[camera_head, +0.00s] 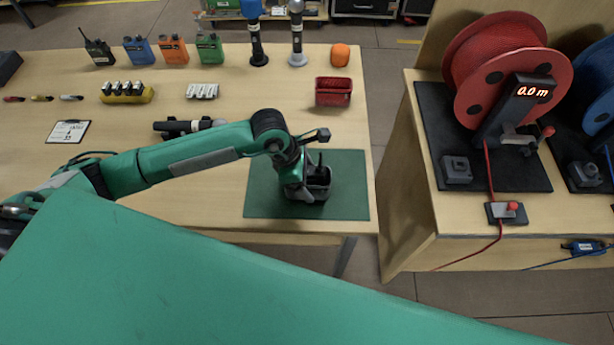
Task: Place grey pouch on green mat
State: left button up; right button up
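The green mat (345,205) lies flat at the front right corner of the wooden table. My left gripper (299,181) points down over the mat. A dark grey, open-topped pouch (319,185) is at its fingers, over the middle of the mat. The pouch looks upright and appears to be on or very close to the mat. The wrist and fingers hide its left side, so I cannot tell whether the fingers are closed on it. My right gripper is not in view.
A red bin (333,92) stands behind the mat, with an orange object (340,55) farther back. A black cylindrical device (190,127) lies behind my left forearm. A gap separates this table from the right bench (460,212) with the red cable reel (500,70).

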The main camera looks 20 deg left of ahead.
pick_arm(q)
jog(key=shift+r, duration=0.15)
jog(key=shift+r, duration=0.15)
jog(key=b+v, duration=0.2)
jog(key=v, duration=0.9)
jog(key=shift+a+r+b, duration=0.25)
jog(key=shift+r+b, duration=0.1)
jog(key=shift+s, duration=0.1)
